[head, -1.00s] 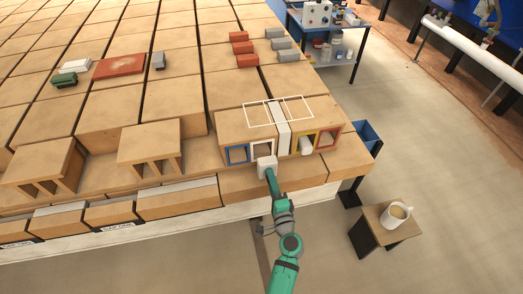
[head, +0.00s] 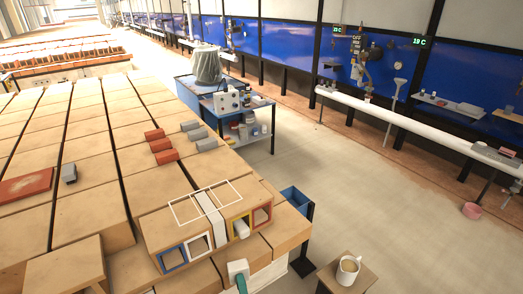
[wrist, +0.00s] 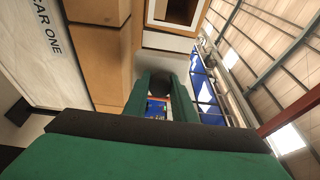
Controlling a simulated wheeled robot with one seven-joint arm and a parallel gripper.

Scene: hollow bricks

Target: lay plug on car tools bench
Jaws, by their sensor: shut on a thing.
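My gripper (head: 241,282) shows at the bottom of the head view, its green end behind a pale block-like piece, taken as the plug (head: 238,268).
Hollow bricks with blue (head: 171,259), white, yellow (head: 240,228) and red frames line the stack's near edge; a pale cylinder sits in the yellow one. A blue bin (head: 297,200) and a stool with a mug (head: 348,266) stand right. Open floor lies between stack and wall.

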